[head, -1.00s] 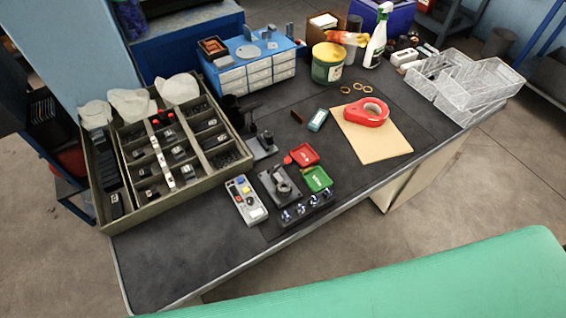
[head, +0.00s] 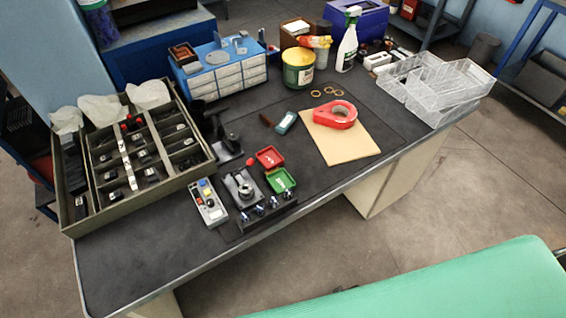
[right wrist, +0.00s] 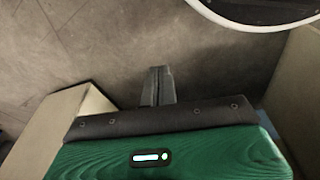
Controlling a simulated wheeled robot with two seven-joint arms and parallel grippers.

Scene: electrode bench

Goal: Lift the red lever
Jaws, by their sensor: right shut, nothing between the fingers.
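In the head view, a small red knob (head: 250,162) stands at the back of a dark lever fixture (head: 243,187) near the front of the bench, beside a red tray (head: 269,157) and a green tray (head: 281,180). The knob looks like the lever's end; its arm is too small to make out clearly. In the right wrist view, my right gripper (right wrist: 158,86) is shut and empty above the grey floor, with no lever in sight. Neither gripper shows in the head view.
A control box with buttons (head: 208,203) lies left of the fixture. A compartment crate (head: 66,205) fills the bench's left. A dark stand (head: 229,146) is behind the fixture. A tape dispenser (head: 336,114) rests on brown card (head: 342,149). The front left bench top is clear.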

